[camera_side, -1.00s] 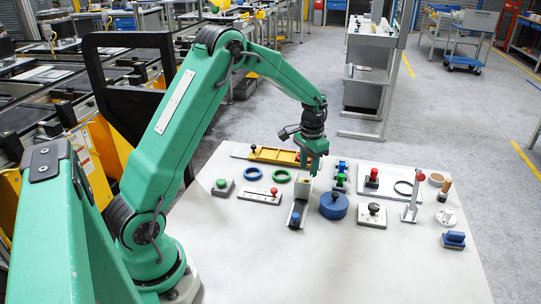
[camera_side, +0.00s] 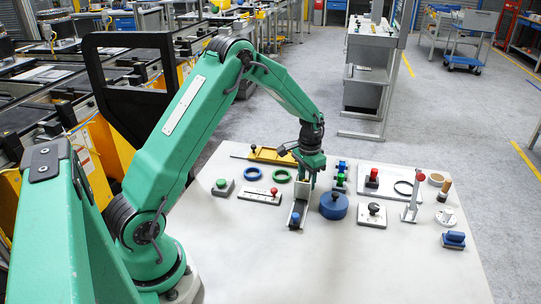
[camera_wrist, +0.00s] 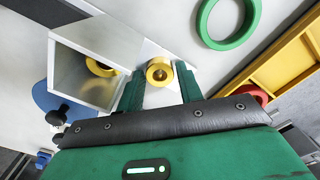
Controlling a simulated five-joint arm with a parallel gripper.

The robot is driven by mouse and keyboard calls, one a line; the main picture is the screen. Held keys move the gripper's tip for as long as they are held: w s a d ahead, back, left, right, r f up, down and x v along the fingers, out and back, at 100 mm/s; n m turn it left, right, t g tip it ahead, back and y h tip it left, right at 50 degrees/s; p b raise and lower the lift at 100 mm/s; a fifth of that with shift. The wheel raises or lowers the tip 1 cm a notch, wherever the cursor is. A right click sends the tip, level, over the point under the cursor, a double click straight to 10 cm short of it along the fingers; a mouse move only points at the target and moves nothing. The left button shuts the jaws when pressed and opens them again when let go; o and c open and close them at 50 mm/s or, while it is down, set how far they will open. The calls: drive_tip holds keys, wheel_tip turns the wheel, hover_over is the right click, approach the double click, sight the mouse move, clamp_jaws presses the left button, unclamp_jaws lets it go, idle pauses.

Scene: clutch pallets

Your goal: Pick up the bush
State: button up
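The bush appears to be a short brass-coloured ring (camera_wrist: 160,71) with a dark centre, seen in the wrist view. My gripper (camera_wrist: 160,80) is open, with one green finger on each side of the bush and gaps showing between. I cannot tell how far its tips reach down past the bush. In the side view my gripper (camera_side: 304,186) points down at the pallet row, hiding the bush.
A red-topped upright lever (camera_side: 415,190) stands farther right. The table front is clear.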

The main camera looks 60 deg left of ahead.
drive_tip(key=shift+c, duration=0.5)
drive_tip(key=c, duration=0.6)
drive_tip(key=shift+o, duration=0.2)
drive_tip(key=shift+r, duration=0.2)
wheel_tip(320, 180, up, 10)
drive_tip(key=shift+f, duration=0.15)
